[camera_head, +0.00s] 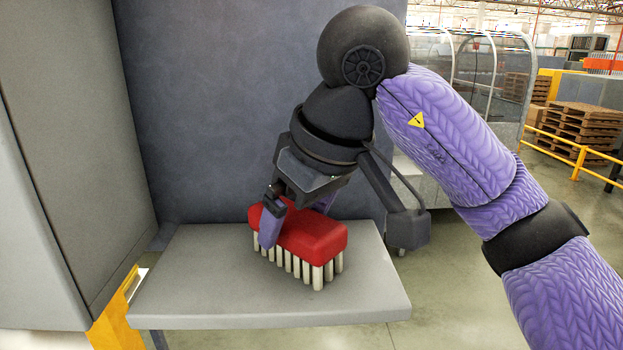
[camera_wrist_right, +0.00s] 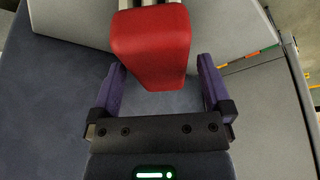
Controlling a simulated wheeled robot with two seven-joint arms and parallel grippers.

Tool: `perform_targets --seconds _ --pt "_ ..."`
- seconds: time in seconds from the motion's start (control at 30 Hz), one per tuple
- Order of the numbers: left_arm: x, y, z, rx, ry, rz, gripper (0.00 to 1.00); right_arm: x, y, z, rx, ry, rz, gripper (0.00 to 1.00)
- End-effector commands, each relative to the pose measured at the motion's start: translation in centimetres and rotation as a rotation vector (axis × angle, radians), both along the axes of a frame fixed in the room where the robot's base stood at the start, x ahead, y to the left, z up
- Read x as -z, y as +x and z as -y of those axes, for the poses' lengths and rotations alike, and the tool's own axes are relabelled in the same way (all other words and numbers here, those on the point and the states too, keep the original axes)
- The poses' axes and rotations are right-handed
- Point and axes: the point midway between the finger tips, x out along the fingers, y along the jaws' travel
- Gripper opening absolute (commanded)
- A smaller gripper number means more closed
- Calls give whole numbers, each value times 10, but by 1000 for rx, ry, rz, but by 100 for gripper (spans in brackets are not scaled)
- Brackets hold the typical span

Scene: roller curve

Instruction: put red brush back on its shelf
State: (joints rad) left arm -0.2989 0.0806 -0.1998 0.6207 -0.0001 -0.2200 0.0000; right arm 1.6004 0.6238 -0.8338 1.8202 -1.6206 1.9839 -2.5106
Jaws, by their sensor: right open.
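The red brush (camera_head: 310,236) stands bristles down on the grey shelf (camera_head: 190,295), its pale bristles touching the surface. My right gripper (camera_head: 297,214) is at the brush's far-left part, with one purple finger down along the near side and the other partly hidden behind the red body. In the right wrist view the red brush (camera_wrist_right: 150,45) reaches between the two open fingers (camera_wrist_right: 161,65), with a visible gap on each side. My left gripper is not in view.
A dark grey panel (camera_head: 210,110) rises behind the shelf. A large grey cabinet (camera_head: 75,130) stands close on the left, with a yellow part (camera_head: 115,315) below it. A wire-frame cart, wooden pallets (camera_head: 578,130) and a yellow railing (camera_head: 577,160) are farther right. The shelf's front is clear.

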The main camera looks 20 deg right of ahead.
Motion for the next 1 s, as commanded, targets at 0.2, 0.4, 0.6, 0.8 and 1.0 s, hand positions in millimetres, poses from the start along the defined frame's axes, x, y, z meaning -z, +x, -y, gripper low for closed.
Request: perform_targets --seconds 0.2,0.4,0.6,0.8,1.0 --pt "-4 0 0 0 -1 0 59 -51 -18 10 2 0 8 100" --pt "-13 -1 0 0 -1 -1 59 -90 -33 18 1 -1 4 100" --pt "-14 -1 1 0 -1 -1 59 -98 -37 20 -1 0 1 100" --pt "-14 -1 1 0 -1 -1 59 -97 -36 20 -1 0 0 100" --pt "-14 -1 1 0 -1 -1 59 -95 -35 20 -1 5 -8 100"
